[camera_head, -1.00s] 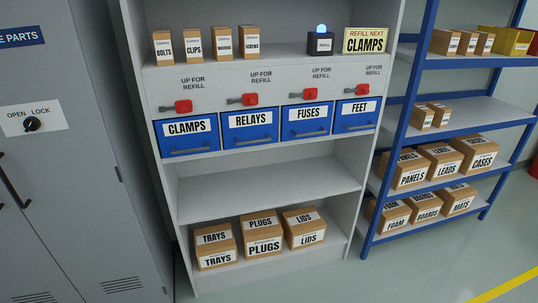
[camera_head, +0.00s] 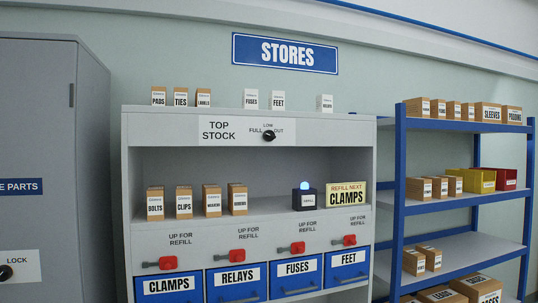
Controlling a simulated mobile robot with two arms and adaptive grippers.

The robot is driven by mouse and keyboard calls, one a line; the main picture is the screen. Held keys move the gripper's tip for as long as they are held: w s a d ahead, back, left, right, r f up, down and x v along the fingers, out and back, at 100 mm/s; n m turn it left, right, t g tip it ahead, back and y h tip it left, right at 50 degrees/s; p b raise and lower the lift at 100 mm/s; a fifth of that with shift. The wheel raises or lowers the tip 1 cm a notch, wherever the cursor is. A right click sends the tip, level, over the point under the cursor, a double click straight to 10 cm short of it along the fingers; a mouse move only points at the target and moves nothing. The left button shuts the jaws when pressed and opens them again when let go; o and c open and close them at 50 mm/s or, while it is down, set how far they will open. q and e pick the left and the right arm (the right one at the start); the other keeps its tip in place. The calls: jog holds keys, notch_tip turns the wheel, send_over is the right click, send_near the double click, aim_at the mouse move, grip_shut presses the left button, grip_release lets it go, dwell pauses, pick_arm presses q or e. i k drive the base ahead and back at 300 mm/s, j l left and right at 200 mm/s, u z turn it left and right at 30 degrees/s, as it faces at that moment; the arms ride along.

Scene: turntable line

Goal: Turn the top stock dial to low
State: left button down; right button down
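The top stock dial (camera_head: 269,136) is a small black knob on the top panel of the grey shelf unit (camera_head: 133,170). It sits right of a "TOP STOCK" label (camera_head: 219,130). FULL is printed at its left, LOW above it and OUT at its right. The knob is too small to tell for sure which mark it points to. Neither of my grippers is in view, and nothing covers the dial.
Several small boxes stand on top of the unit, including FUSES (camera_head: 250,99) and FEET (camera_head: 278,101). Below are a blue-lit refill button (camera_head: 304,197), a "REFILL NEXT CLAMPS" sign (camera_head: 346,195) and blue bins. A grey cabinet (camera_head: 50,120) stands left, a blue rack (camera_head: 399,180) right.

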aim_at(268, 136)
jog(key=i+l+u, duration=0.15)
jog(key=u, duration=0.15)
jog(key=i+l+u, duration=0.15)
jog(key=l+u, duration=0.15)
jog(key=i+l+u, duration=0.1)
jog(key=l+u, duration=0.2)
jog(key=l, duration=0.1)
